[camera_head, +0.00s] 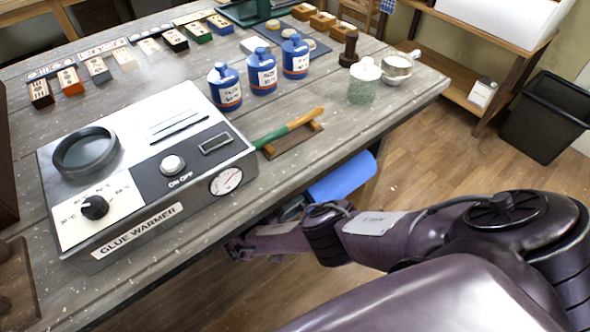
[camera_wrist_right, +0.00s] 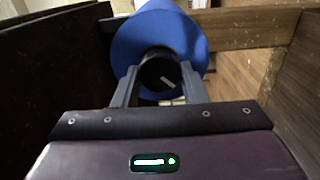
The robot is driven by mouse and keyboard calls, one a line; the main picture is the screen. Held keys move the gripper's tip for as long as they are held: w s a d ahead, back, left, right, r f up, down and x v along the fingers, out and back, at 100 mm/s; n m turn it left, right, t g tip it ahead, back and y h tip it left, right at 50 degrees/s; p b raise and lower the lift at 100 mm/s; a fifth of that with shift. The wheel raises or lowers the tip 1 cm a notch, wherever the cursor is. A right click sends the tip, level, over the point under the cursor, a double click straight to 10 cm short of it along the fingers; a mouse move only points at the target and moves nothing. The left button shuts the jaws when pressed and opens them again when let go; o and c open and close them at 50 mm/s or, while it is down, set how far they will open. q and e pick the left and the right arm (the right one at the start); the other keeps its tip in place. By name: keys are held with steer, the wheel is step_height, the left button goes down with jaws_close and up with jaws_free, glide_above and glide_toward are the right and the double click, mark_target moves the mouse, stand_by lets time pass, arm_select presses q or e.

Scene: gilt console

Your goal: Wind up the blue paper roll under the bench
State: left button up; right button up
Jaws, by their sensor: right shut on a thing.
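The blue paper roll (camera_head: 343,178) sticks out from under the front edge of the bench (camera_head: 405,118) in the head view. In the right wrist view the blue roll (camera_wrist_right: 190,38) faces me end-on, with a dark round knob (camera_wrist_right: 160,72) with a pale mark at its centre. My right gripper (camera_wrist_right: 161,88) is shut on this knob, one finger on each side. In the head view the right arm reaches in low beside the bench, and its fingers are hidden under the bench edge. My left gripper is not in view.
A glue warmer (camera_head: 150,180) stands on the bench top near the front edge. Dark panels (camera_wrist_right: 45,70) and a wooden rail (camera_wrist_right: 250,28) flank the roll. A black bin (camera_head: 548,115) stands at right.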

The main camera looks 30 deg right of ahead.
steer(key=shift+n, duration=1.6)
steer(key=o, duration=1)
steer(key=shift+c, duration=0.2)
steer(key=a+b, duration=0.1)
steer(key=a, duration=0.7)
steer(key=shift+s+b, duration=0.3)
steer(key=shift+d+f, duration=0.1)
steer(key=shift+f, duration=0.05)
